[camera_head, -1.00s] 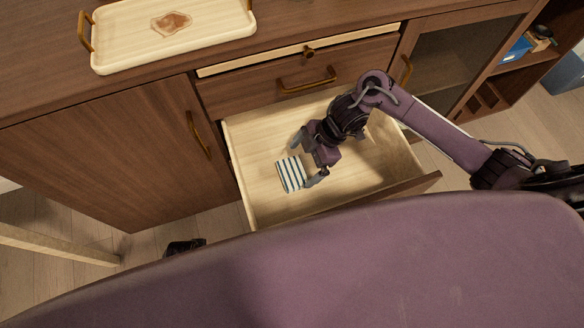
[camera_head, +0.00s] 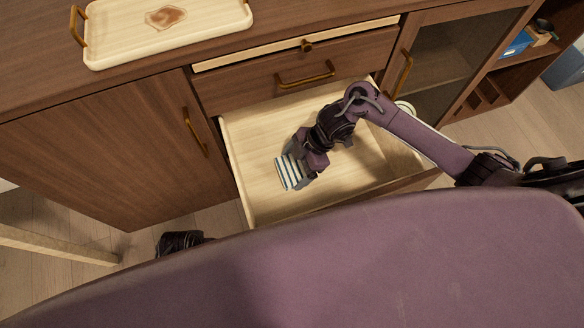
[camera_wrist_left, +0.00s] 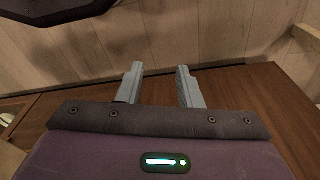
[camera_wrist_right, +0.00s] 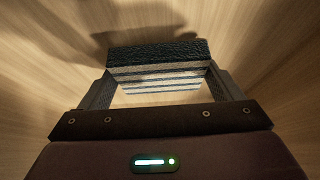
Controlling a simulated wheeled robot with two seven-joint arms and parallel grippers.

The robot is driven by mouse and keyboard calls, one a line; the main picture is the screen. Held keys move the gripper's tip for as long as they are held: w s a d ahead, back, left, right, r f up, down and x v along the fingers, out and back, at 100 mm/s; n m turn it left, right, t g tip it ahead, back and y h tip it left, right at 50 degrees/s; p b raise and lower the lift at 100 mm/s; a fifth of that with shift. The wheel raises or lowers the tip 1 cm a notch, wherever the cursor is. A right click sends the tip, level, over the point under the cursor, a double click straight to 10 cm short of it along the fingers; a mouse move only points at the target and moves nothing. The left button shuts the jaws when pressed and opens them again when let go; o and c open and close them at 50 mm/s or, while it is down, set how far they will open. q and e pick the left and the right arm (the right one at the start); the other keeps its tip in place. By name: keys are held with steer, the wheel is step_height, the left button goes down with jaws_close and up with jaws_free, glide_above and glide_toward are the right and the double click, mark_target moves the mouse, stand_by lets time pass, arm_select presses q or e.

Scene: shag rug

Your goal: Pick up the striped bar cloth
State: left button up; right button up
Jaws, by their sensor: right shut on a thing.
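The striped bar cloth (camera_head: 287,173), white with dark blue stripes, is in the open wooden drawer (camera_head: 245,148), toward its left side. My right gripper (camera_head: 297,172) reaches down into the drawer and is shut on the cloth. In the right wrist view the cloth (camera_wrist_right: 158,74) fills the space between the two grey fingers. I cannot tell whether the cloth is clear of the drawer bottom. My left gripper (camera_wrist_left: 160,84) shows in the left wrist view with its fingers apart and nothing between them.
A pale tray (camera_head: 110,45) with brass handles stands on the cabinet top. A shallow drawer (camera_head: 283,78) with a brass handle is above the open one. The open drawer's walls surround my right gripper. A glass-door section (camera_head: 440,65) is to the right.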

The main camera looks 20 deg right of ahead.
mark_target(295, 168)
steer(key=shift+r, duration=0.5)
arm_select(q)
step_height(295, 168, down, 7)
steer(key=s+a+p, duration=0.2)
steer(key=shift+s+f+p, duration=0.15)
steer(key=shift+p, duration=0.2)
arm_select(e)
step_height(295, 168, up, 9)
steer(key=shift+r, duration=0.1)
